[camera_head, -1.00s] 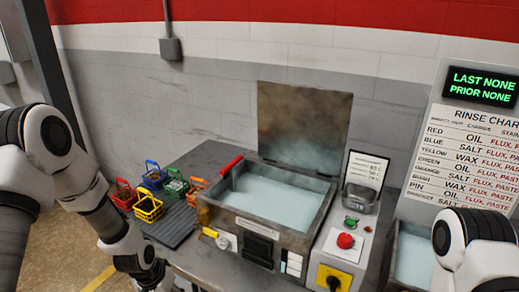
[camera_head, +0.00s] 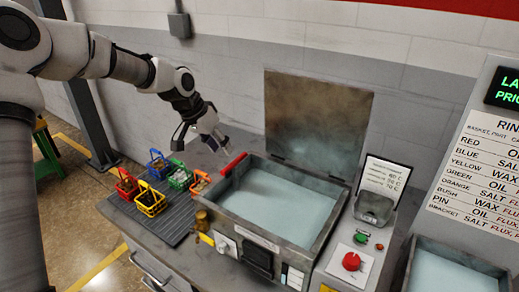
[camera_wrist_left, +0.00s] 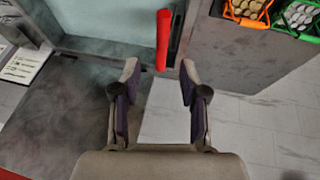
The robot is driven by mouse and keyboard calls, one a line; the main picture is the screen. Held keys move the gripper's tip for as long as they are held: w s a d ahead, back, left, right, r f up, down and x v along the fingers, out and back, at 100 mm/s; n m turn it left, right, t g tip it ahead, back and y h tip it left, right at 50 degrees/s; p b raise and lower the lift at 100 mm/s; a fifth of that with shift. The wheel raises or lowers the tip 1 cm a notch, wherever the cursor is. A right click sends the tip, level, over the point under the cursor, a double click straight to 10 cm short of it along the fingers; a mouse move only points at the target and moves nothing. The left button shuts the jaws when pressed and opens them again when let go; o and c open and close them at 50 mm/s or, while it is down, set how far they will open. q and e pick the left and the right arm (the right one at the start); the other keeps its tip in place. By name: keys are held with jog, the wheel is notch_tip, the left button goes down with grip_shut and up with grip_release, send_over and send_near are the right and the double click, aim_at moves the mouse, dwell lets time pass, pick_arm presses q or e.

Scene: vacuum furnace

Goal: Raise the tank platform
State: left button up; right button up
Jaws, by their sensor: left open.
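A tank (camera_head: 213,213) filled with pale blue liquid (camera_head: 282,200) stands in the middle of the head view, its lid (camera_head: 318,122) upright behind it. A red handle (camera_head: 233,163) sits at the tank's back left corner and also shows in the left wrist view (camera_wrist_left: 163,40). My left gripper (camera_head: 199,145) is open and empty above and left of the red handle. In the wrist view the handle lies just ahead of the gap between its fingertips (camera_wrist_left: 159,76), apart from them. The platform cannot be made out under the liquid. My right gripper is out of view.
A control box with a red button (camera_head: 351,261) and a metal cup (camera_head: 374,206) stands to the right. A rinse chart (camera_head: 490,165) is at far right.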

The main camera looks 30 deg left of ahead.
aim_at(230, 164)
pick_arm(q)
notch_tip(230, 164, down, 3)
jog(key=shift+w+p, duration=0.1)
jog(key=shift+p, duration=0.65)
jog(key=w+f, duration=0.1)
jog(key=w+d+f, duration=0.1)
jog(key=f, duration=0.1)
jog(key=shift+w+d+f, duration=0.1)
jog(key=shift+w+f, duration=0.2)
jog(key=shift+w, duration=0.05)
jog(key=shift+s, duration=0.1)
jog(key=shift+s+r, duration=0.15)
jog(key=shift+s, duration=0.1)
jog(key=shift+c, duration=1.3)
jog(key=shift+s+r, duration=0.1)
jog(key=shift+s, duration=0.05)
grip_shut()
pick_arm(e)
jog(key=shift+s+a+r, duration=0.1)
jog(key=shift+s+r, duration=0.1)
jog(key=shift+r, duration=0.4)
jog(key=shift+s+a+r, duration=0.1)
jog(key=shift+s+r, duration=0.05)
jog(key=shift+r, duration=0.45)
